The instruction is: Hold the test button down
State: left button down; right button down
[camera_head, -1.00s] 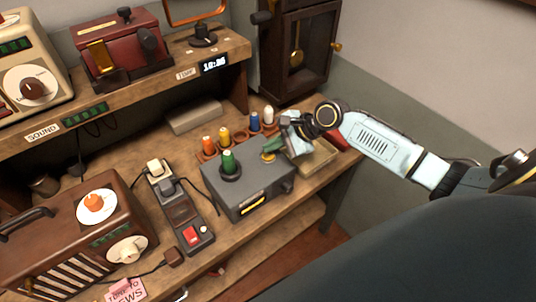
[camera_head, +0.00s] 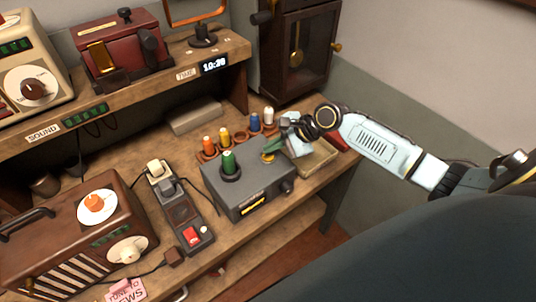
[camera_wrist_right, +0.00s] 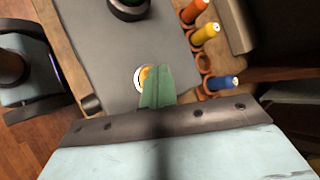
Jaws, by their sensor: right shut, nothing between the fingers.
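The grey tester box (camera_head: 250,190) stands on the bench with a green bulb-like piece (camera_head: 229,163) on its top. A round yellow button (camera_head: 268,157) is on the box top near its back right. My right gripper (camera_head: 268,149) is shut and empty, its green fingertips right at the button. In the right wrist view the fingertips (camera_wrist_right: 153,72) overlap the right side of the yellow button (camera_wrist_right: 139,78) and hide part of it. I cannot tell whether they touch it or whether it is pressed down. My left gripper is not in view.
Several coloured bulb-like pieces (camera_head: 225,136) stand in a row of holders behind the box. A power strip (camera_head: 184,213) lies to its left, then a brown radio (camera_head: 75,235). A shallow tray (camera_head: 318,158) sits to the right, under my forearm. A clock case (camera_head: 300,50) stands behind.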

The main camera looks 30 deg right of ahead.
aim_at(272, 156)
jog(key=shift+f, duration=0.25)
jog(key=shift+f, duration=0.6)
dwell(2.1)
dwell(0.5)
jog(key=shift+r+p, duration=0.95)
jog(key=shift+p, duration=0.45)
notch_tip(272, 156, up, 5)
jog(key=p, duration=0.6)
jog(key=shift+r, duration=0.1)
